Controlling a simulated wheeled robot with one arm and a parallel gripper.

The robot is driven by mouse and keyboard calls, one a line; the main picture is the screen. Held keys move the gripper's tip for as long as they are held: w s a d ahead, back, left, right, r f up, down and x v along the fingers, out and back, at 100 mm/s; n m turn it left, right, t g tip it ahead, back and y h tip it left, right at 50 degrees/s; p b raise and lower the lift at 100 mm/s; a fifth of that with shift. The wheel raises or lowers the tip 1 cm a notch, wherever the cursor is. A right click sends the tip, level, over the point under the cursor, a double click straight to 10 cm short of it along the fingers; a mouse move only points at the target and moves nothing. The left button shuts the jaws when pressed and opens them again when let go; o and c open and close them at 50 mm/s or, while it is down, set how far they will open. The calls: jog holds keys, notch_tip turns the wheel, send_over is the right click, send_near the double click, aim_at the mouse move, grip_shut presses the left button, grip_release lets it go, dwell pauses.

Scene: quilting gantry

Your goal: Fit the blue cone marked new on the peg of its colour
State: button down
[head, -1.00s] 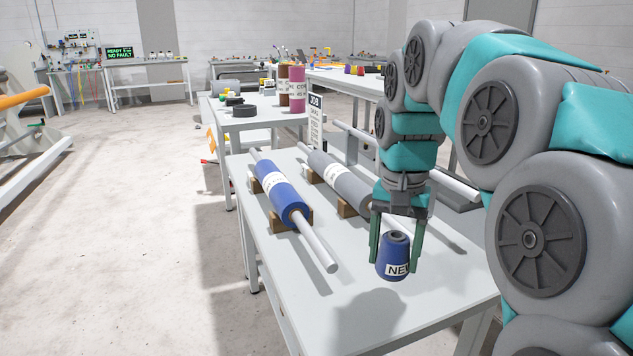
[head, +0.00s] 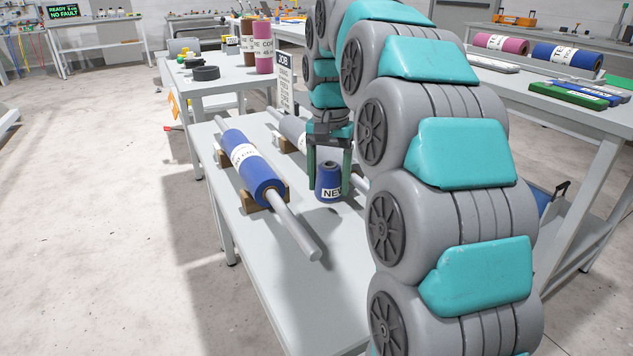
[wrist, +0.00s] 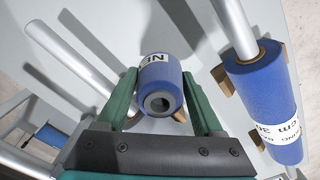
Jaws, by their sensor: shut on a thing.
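The blue cone marked NEW (head: 328,182) is upright between the green fingers of my gripper (head: 331,170), with its label facing the head camera. The wrist view shows the cone (wrist: 160,80) from above, its dark centre hole visible, and my gripper (wrist: 162,100) shut on it. It is over the near table; whether it touches the top I cannot tell. No peg of its colour can be made out in these views.
A blue roll on a bar (head: 251,168) lies in wooden cradles left of the cone. The near table's front (head: 290,290) is clear. A table with pink and blue rolls (head: 567,55) stands at right.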

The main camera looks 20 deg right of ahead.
aim_at(317, 185)
jog(key=w, duration=0.2)
jog(key=w+a, duration=0.1)
jog(key=w, duration=0.2)
jog(key=shift+f, duration=0.2)
jog(key=shift+f+p, duration=0.4)
jog(key=shift+f, duration=1.35)
jog(key=shift+c, duration=0.2)
grip_release()
jog(key=shift+f, duration=0.15)
notch_tip(317, 185, up, 8)
jog(key=shift+f, duration=0.1)
